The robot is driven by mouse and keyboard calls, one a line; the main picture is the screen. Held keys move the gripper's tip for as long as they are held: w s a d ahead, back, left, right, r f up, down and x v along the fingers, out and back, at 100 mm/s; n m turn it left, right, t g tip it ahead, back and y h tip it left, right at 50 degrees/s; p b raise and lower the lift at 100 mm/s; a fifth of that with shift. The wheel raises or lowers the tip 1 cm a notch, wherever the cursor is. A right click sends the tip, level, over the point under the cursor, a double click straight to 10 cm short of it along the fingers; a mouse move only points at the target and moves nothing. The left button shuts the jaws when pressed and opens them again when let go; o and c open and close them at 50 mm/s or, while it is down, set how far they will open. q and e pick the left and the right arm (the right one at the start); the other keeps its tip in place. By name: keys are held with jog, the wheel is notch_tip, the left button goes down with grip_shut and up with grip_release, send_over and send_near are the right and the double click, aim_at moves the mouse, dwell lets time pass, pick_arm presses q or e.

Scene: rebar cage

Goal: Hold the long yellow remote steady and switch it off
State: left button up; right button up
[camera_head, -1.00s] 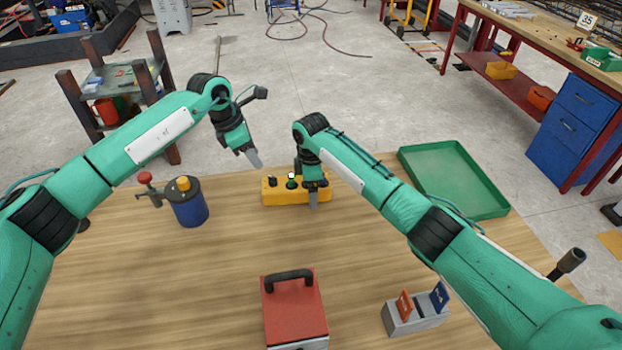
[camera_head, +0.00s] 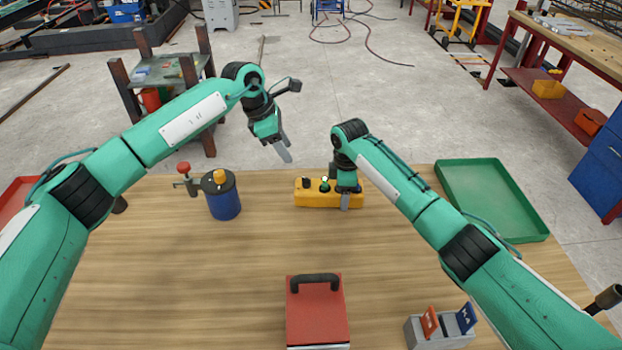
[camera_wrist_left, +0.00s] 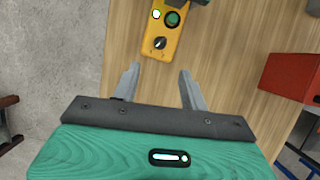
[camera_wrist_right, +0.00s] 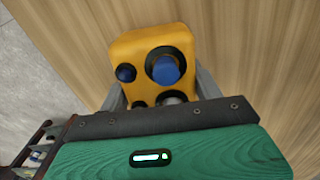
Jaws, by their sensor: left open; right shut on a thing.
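The long yellow remote (camera_head: 314,199) lies on the wooden table near its far edge. In the left wrist view its near end (camera_wrist_left: 158,50) shows a black rotary knob (camera_wrist_left: 160,43), a green button (camera_wrist_left: 172,18) and a lit white light. In the right wrist view its other end (camera_wrist_right: 150,38) shows a large blue button (camera_wrist_right: 165,68) and a small blue one. My right gripper (camera_head: 346,200) is shut around the remote's right part, one finger on each side. My left gripper (camera_head: 286,155) is open and empty, above and left of the remote, its fingers pointing toward the knob end.
A blue canister (camera_head: 223,200) with a yellow cap and a red-knobbed valve stands left. A red box (camera_head: 316,318) with a black handle and a grey holder (camera_head: 440,338) with cards are in front. A green tray (camera_head: 541,232) lies right. The table's middle is clear.

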aim_at(306, 179)
pick_arm(q)
jog(key=x, duration=1.1)
jog(key=shift+d+f, duration=0.1)
jog(key=shift+f, duration=0.25)
grip_shut()
jog(key=shift+n, duration=0.4)
jog(key=n+t, duration=0.1)
jog(key=n, duration=0.1)
jog(key=n+t+y, duration=0.1)
jog(key=n, duration=0.2)
jog(key=shift+s+d, duration=0.1)
jog(key=shift+s, duration=0.15)
jog(key=n, duration=0.3)
jog(key=n+t+y, duration=0.1)
jog(key=n, duration=0.2)
jog(key=shift+s+d+t+y, duration=0.1)
jog(key=shift+d+t+y, duration=0.05)
jog(key=shift+t+y, duration=0.15)
